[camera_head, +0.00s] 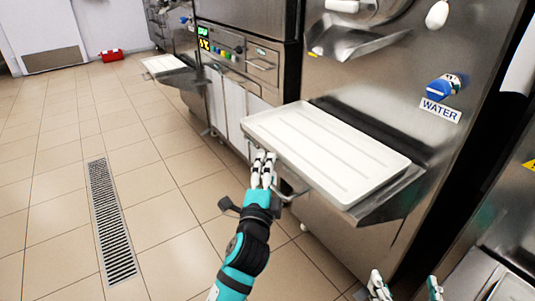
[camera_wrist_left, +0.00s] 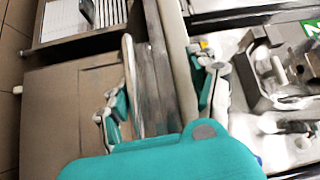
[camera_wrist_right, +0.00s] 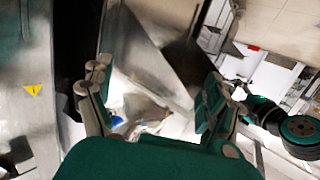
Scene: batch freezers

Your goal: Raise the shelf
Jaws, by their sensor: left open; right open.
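The shelf (camera_head: 392,203) is a metal ledge folded out from the front of the steel machine, level, with a white tray (camera_head: 335,152) lying on it. A bent metal bar (camera_head: 296,184) shows at its front edge. My left gripper (camera_head: 263,168) is at the front edge of the shelf, near the bar. In the left wrist view its open fingers (camera_wrist_left: 158,100) stand on either side of an edge; whether they touch it I cannot tell. My right gripper (camera_head: 405,287) is open and empty, low at the bottom right; it also shows in the right wrist view (camera_wrist_right: 155,105).
A metal spout (camera_head: 345,42) juts out above the tray. A blue WATER valve (camera_head: 440,88) is on the machine's right side. Another machine with a similar shelf (camera_head: 185,70) stands further back. The tiled floor on the left, with a drain grate (camera_head: 110,220), is clear.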

